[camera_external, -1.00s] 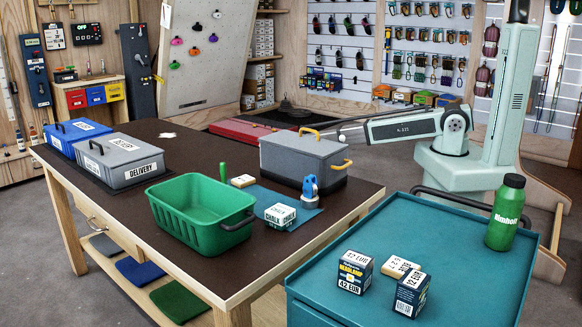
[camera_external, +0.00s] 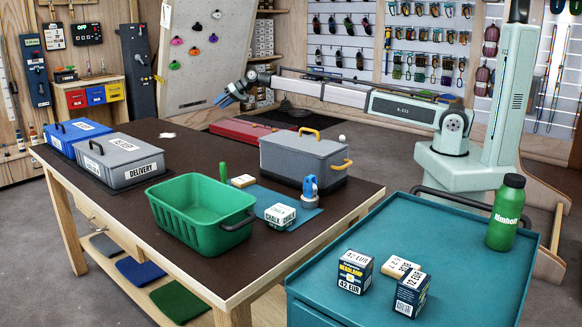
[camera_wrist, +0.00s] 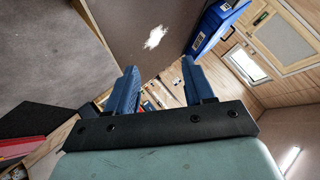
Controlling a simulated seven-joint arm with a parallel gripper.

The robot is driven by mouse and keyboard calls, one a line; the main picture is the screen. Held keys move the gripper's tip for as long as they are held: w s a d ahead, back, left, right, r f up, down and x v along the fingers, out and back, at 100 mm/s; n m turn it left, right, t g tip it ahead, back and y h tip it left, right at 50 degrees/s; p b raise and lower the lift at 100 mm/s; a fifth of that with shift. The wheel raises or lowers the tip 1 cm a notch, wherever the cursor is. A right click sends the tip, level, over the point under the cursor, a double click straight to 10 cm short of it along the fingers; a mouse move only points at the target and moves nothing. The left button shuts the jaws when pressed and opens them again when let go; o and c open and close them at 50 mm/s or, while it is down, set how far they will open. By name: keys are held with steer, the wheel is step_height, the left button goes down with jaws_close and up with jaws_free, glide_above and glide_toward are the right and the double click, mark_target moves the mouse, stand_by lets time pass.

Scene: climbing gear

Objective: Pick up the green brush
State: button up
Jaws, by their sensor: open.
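The green brush (camera_external: 223,172) stands upright on the dark table, just behind the green basket (camera_external: 190,225); only its green handle shows clearly. My gripper (camera_external: 222,99) is at the far side of the table, high up and well behind the brush, with nothing in it. In the wrist view my gripper's two blue fingers (camera_wrist: 158,85) are spread apart with empty space between them. The brush does not show in the wrist view.
A grey toolbox (camera_external: 300,158) with yellow handles, a chalk box (camera_external: 280,216) and a blue device (camera_external: 310,190) stand to the brush's right. A grey delivery box (camera_external: 122,165) and a blue box (camera_external: 75,134) are at the left. The table's middle back is clear.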

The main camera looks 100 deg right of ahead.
steer(key=w+a+r+n+g+y, duration=0.15)
steer(key=a+n, duration=0.35)
steer(key=a, duration=1)
steer(key=n+g+y, duration=0.5)
steer(key=n+g, duration=0.2)
steer(key=n, duration=1)
glide_toward(223, 172)
steer(key=shift+d+f+x, duration=0.1)
steer(key=shift+d+x, duration=0.1)
steer(key=shift+x, duration=1.45)
steer(key=shift+d+f+x, duration=0.1)
steer(key=shift+d+x, duration=0.05)
steer(key=shift+x, duration=1.5)
steer(key=shift+d+f+x, duration=0.1)
steer(key=shift+d+x, duration=0.1)
steer(key=shift+x, duration=1.5)
steer(key=shift+c, duration=0.2)
jaws_close()
